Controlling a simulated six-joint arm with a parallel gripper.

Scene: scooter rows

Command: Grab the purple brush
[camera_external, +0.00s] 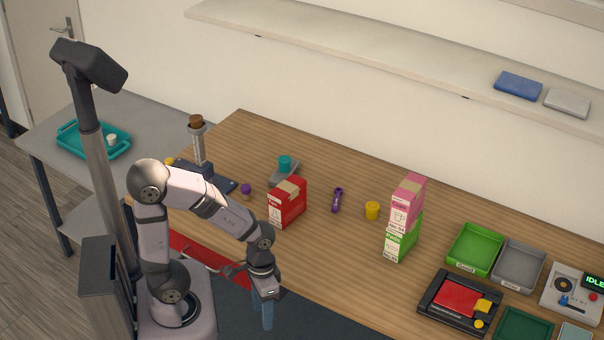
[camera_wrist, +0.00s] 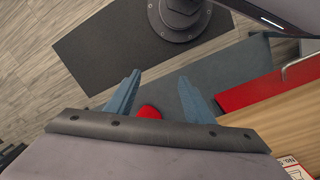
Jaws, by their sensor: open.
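My gripper (camera_external: 263,312) points down in front of the table's near edge, well away from the brush and lower in the picture. In the wrist view my gripper (camera_wrist: 160,90) has its two blue fingers apart with nothing held between them. The brush is not in the wrist view.
A red box (camera_external: 287,203) stands left of the brush, a yellow cup (camera_external: 372,211) right of it. Stacked pink (camera_external: 408,196) and green (camera_external: 402,240) boxes stand farther right. Bare table lies in front of the brush.

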